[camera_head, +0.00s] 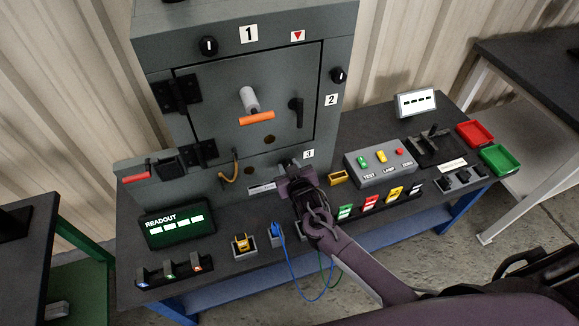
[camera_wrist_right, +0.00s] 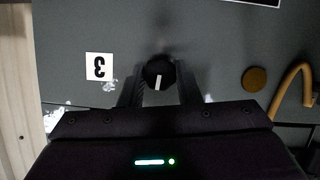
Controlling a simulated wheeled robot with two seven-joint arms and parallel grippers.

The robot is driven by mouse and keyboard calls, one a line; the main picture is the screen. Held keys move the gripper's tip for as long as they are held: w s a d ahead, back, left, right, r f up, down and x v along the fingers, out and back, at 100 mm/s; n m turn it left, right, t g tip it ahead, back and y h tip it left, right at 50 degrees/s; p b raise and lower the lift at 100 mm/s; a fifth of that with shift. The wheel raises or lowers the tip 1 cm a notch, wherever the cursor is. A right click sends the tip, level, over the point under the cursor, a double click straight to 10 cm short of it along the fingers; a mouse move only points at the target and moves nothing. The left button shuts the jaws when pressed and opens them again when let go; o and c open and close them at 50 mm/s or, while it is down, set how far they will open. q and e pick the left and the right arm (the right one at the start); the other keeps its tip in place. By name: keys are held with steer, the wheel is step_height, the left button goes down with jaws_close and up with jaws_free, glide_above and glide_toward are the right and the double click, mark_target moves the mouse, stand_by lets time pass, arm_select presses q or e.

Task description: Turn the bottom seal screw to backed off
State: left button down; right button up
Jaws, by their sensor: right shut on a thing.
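The bottom seal screw is a round black knob (camera_wrist_right: 158,73) with a white mark, on the grey enclosure face beside the label 3 (camera_wrist_right: 99,66). In the right wrist view it sits between the two fingers of my right gripper (camera_wrist_right: 160,92), which is shut on it. The white mark points nearly straight down in that view, slightly tilted. In the head view my right gripper (camera_head: 291,168) reaches the lower right of the enclosure (camera_head: 200,198) and hides most of the knob. My left gripper is not in view.
Below are a readout (camera_head: 177,223), small sockets and a blue cable (camera_head: 289,265). A switch box (camera_head: 381,164) and red and green trays (camera_head: 476,134) stand right.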

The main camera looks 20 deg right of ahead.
stand_by(0.4)
steer(key=o, duration=1)
steer(key=shift+s, duration=0.1)
steer(key=v, duration=0.7)
steer(key=shift+s+r, duration=0.15)
steer(key=shift+s, duration=0.1)
